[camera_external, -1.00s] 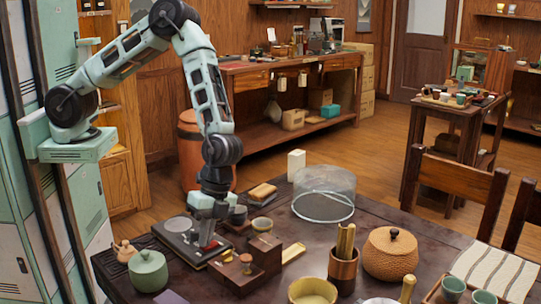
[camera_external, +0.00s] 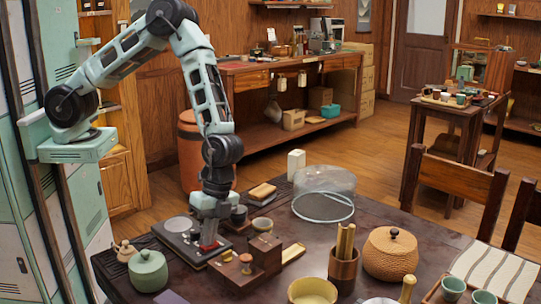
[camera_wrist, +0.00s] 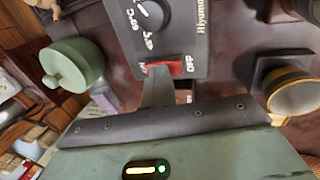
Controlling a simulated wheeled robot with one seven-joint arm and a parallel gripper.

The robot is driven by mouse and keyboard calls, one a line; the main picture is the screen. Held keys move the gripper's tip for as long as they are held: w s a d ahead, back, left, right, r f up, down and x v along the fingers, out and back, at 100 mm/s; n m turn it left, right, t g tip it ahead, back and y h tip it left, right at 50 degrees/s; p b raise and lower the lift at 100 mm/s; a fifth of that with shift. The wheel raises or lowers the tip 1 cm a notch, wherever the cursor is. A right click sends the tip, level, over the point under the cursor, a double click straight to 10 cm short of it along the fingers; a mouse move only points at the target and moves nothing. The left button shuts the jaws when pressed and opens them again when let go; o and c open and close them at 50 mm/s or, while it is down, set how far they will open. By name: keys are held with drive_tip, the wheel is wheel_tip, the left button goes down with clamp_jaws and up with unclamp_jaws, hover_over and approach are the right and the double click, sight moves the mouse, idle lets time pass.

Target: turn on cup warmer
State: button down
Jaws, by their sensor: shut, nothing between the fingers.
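A green lidded jar (camera_external: 148,272) stands left of the warmer. A wooden block stand (camera_external: 240,272) stands close on the right, with small cups behind it. A glass dome (camera_external: 324,192) and a woven lidded pot (camera_external: 390,256) are farther right.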

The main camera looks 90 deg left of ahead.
drive_tip(key=shift+w+a+r, duration=0.1)
drive_tip(key=shift+r, duration=0.05)
drive_tip(key=shift+w+r+p, duration=0.1)
drive_tip(key=shift+r+p, duration=0.25)
drive_tip(key=shift+p, duration=0.05)
drive_tip(key=a+v, duration=0.1)
drive_tip(key=v, duration=1.2)
drive_tip(key=shift+w+p, duration=0.15)
drive_tip(key=shift+p, duration=0.3)
drive_tip(key=shift+d+f, duration=0.1)
drive_tip(key=shift+f, duration=0.1)
drive_tip(key=b, duration=0.2)
drive_tip(key=s+d+b, duration=0.1)
drive_tip(key=b, duration=0.2)
drive_tip(key=shift+r+h+b, duration=0.25)
drive_tip(key=shift+h+b, duration=0.05)
